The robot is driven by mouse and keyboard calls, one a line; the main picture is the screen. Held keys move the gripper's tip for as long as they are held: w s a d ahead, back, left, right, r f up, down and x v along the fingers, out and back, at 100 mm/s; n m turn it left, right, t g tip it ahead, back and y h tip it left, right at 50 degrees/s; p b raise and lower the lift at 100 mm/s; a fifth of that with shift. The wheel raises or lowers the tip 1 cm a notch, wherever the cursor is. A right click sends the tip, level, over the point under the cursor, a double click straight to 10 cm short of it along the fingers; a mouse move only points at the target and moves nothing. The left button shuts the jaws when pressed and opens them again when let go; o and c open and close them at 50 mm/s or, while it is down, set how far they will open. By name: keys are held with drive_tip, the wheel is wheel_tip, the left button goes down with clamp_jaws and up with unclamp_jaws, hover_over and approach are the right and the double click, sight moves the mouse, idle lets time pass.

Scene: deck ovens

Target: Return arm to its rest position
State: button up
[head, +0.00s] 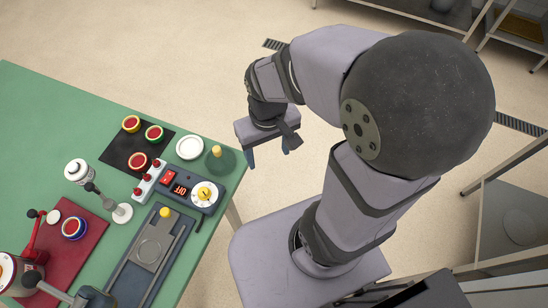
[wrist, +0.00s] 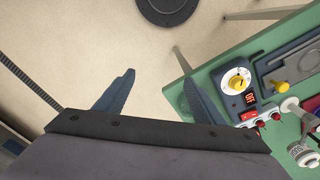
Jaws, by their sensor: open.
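My gripper (head: 269,157) hangs over the open floor just past the right edge of the green table in the head view. Its two blue fingers point down, apart, with nothing between them. In the wrist view my gripper (wrist: 158,95) is open and empty, with bare floor between the fingers. Its right finger overlaps the table edge in that picture. My arm is bent, with the elbow raised at the right of the head view.
The green table (head: 60,105) holds a control box (head: 205,193) with a dial and a display reading OFF, a black mat (head: 116,155) with several round red-topped items, a white dish (head: 190,147) and a red mat (head: 85,232). Metal racks (head: 500,215) stand at right. Floor beyond the table is clear.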

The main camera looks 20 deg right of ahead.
drive_tip(key=shift+s+d+f+m, duration=0.2)
drive_tip(key=shift+s+d, duration=0.2)
drive_tip(key=shift+s, duration=0.2)
drive_tip(key=shift+s+d+f+m, duration=0.15)
drive_tip(key=shift+s+d, duration=0.25)
drive_tip(key=shift+s, duration=0.2)
idle(0.6)
